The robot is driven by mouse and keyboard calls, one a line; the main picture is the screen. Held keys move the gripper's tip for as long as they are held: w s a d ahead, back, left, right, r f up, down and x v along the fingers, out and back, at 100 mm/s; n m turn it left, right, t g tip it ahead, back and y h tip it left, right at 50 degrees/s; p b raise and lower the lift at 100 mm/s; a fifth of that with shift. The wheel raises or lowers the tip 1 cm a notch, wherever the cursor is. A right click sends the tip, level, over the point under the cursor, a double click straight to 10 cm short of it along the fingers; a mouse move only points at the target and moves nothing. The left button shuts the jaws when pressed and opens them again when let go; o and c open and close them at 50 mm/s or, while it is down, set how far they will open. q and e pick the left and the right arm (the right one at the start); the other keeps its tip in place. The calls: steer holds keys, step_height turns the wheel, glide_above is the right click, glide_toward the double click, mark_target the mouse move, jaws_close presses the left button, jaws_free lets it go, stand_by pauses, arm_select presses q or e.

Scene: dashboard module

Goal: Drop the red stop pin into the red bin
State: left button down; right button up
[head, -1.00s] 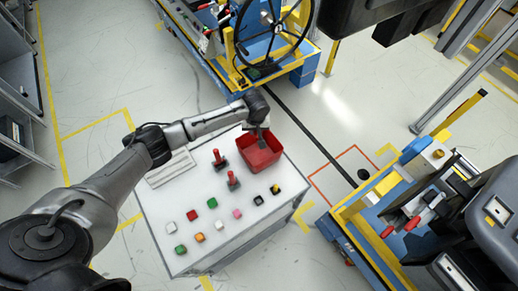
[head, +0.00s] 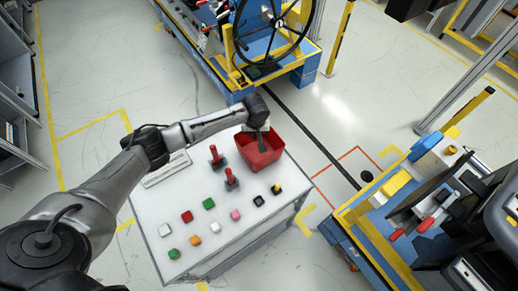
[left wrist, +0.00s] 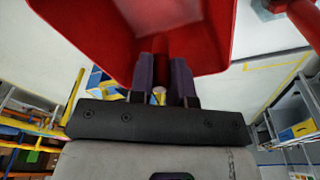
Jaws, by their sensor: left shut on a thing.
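My left gripper (head: 263,143) reaches over the red bin (head: 252,158), fingers pointing down at its opening. The bin stands at the far right corner of the white table. The red bin (left wrist: 205,35) fills the upper middle behind the fingers. My right gripper is not in view.
Two red-handled levers (head: 216,156) (head: 232,179) stand upright on the white table (head: 160,210), left of the bin. Several coloured buttons, including a green one (head: 209,203), lie in front. Blue and yellow workstations stand behind and to the right.

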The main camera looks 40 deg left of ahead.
arm_select(q)
steer(key=c, duration=1)
jaws_free()
steer(key=shift+s+d+r, duration=0.2)
steer(key=shift+r, duration=2.1)
steer(key=shift+s+d+r, duration=0.2)
steer(key=shift+r, duration=2.05)
steer(key=shift+s+d+r, duration=0.2)
steer(key=shift+r, duration=2.1)
